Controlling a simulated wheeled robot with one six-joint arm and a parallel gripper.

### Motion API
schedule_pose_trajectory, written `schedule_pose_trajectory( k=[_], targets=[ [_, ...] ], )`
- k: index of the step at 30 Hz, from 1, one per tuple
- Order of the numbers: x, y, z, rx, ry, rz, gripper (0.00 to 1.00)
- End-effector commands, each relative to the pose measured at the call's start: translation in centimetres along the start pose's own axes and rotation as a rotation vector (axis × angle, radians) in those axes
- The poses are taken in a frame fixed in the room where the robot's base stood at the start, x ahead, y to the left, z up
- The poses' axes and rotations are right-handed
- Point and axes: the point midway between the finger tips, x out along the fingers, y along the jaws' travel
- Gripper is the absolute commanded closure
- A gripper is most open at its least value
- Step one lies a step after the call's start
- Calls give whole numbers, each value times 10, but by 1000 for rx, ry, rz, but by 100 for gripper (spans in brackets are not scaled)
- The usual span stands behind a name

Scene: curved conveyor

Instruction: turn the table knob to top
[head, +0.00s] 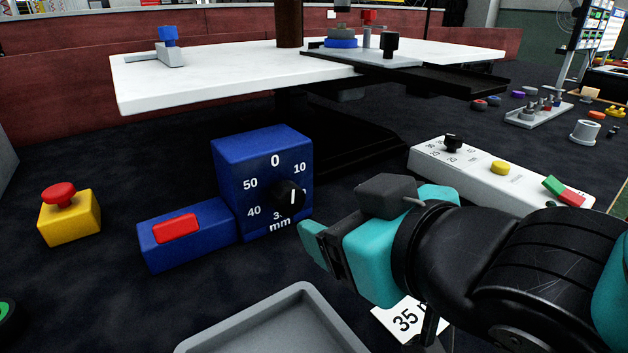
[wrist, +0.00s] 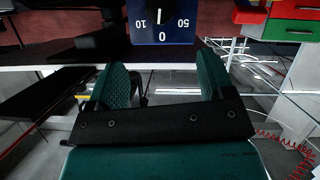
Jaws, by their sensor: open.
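A blue box (head: 232,160) on the dark floor has a dial marked in mm, with 0 at the top and 10, 40 and 50 around it. Its black knob (head: 290,196) sits at the dial's centre and carries a white line that looks about upright, in line with the 0. My gripper (head: 318,243) is just in front of and below the knob, apart from it. In the wrist view the dial shows upside down, with the knob (wrist: 160,13) cut by the top edge. The open, empty fingers (wrist: 164,80) do not reach it.
A red button (head: 176,228) is on the box's low blue part. A yellow box (head: 70,222) with a red button stands left. A grey tray (head: 275,325) lies in front. A white panel (head: 480,170) with a knob and buttons is behind my arm. A white table (head: 220,75) stands behind.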

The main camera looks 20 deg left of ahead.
Motion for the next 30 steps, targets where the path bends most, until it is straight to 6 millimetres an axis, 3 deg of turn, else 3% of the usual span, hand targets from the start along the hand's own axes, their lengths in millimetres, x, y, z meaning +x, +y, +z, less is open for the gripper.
schedule_pose_trajectory(
  k=[4,17,30],
  targets=[
    [6,2,-9,-1,-9,12,25],
    [23,-1,-6,-6,-11,-6,25],
    [118,-1,0,-1,-4,-4,25]
  ],
)
